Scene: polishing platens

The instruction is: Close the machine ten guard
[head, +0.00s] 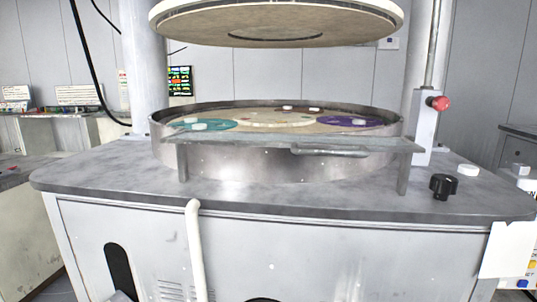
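A polishing machine fills the view; no number shows on it, so I cannot tell if it is machine ten. Its round metal basin (245,166) holds a pale platen (262,126) with a teal disc (205,126) and a purple disc (345,121). What looks like the guard is a flat grey panel (240,147), seen nearly edge-on across the basin front between two short posts. A grey bar handle (330,152) is on its right half. I cannot tell surely whether the guard is open. My gripper is not in view.
A round upper plate (280,22) hangs raised above the basin. A red knob (438,103) is on the right column, and a black knob (443,186) stands on the grey top (110,180). A white pipe (195,250) runs down the front. Other benches stand at both sides.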

